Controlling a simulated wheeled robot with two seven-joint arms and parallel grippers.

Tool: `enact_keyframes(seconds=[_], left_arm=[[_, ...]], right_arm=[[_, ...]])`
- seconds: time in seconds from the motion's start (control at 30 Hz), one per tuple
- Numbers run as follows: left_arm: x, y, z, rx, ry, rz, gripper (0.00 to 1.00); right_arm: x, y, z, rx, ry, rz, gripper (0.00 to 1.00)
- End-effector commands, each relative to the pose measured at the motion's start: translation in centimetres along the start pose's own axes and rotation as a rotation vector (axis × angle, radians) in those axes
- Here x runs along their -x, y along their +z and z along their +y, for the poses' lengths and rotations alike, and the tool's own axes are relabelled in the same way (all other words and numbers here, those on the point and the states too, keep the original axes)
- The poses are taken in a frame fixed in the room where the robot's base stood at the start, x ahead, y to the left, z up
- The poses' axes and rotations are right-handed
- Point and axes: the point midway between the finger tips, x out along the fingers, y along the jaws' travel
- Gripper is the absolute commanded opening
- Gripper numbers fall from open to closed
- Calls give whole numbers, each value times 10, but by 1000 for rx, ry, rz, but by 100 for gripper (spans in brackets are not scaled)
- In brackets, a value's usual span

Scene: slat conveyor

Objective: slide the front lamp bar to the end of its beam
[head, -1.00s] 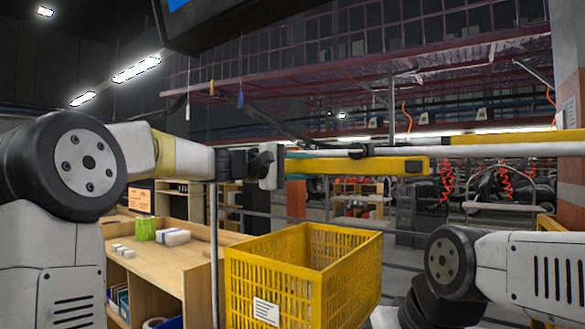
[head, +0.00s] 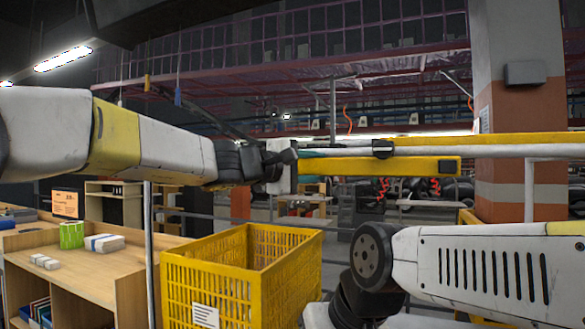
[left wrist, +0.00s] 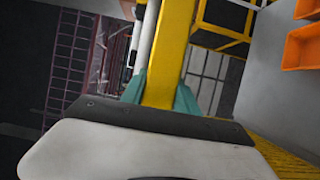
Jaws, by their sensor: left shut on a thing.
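The front lamp bar (head: 400,166) is a yellow bar with a dark end cap at its right end, roughly level in the head view. A longer yellow beam (head: 480,140) with a pale tube along its lower edge runs behind and just above it to the right. My left gripper (head: 308,156) is shut on the bar's left part; its body hides the bar's left end. In the left wrist view, the teal fingertips (left wrist: 160,90) sit on both sides of the yellow bar (left wrist: 168,50). My right arm shows at lower right, its gripper out of view.
A yellow slatted crate (head: 240,275) stands below the bar. A wooden desk (head: 90,262) with small boxes is at left. A thin upright post (head: 150,250) stands between them. A grey and orange pillar (head: 515,80) rises behind the beam at right.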

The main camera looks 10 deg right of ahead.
Motion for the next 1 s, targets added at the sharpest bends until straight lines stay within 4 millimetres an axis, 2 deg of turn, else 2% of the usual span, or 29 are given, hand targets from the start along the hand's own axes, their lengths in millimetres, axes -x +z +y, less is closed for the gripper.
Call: enact_keyframes(seconds=[0.23, 0.27, 0.37, 0.73, 0.87, 1.0], left_arm=[[-1, 1, -3, 0, -4, -4, 0], [-1, 1, -3, 0, -4, -4, 38], [0, 1, -2, 0, -4, -4, 58], [4, 0, 0, -1, -1, 0, 58], [20, -1, 0, -3, -1, 2, 58], [46, 0, 0, -3, -1, 2, 58]], right_arm=[[0, 0, 0, 0, 0, 0, 58], [0, 0, 0, 0, 0, 0, 58], [0, 0, 0, 0, 0, 0, 58], [0, 0, 0, 0, 0, 0, 58], [0, 0, 0, 0, 0, 0, 58], [0, 0, 0, 0, 0, 0, 58]])
